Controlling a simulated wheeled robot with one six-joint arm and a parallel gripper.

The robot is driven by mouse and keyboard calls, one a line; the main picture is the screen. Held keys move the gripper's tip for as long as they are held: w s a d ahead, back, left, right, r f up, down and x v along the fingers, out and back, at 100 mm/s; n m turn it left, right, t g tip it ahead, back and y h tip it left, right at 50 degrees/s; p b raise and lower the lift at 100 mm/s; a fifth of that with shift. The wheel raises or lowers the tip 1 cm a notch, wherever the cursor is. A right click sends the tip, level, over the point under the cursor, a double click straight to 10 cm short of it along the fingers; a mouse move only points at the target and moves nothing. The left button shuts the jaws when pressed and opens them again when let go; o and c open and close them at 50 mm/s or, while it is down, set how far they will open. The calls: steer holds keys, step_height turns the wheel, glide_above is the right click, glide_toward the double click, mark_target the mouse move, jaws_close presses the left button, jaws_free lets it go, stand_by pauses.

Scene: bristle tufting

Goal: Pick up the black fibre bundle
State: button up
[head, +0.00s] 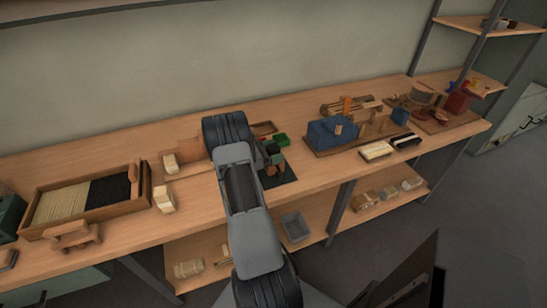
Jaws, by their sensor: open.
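The black fibre bundle (108,190) fills the right part of a wooden tray (88,216) at the left of the bench. A pale fibre bundle (62,202) lies beside it in the same tray. Single strands are too small to make out.
A wooden handled block (74,236) stands in front of the tray. Pale blocks (164,199) stand right of it. A blue fixture (331,133) and brushes (376,150) are farther right. A grey bin (295,227) is on the lower shelf.

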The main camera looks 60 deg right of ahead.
steer(key=c, duration=1)
steer(key=shift+r, duration=0.1)
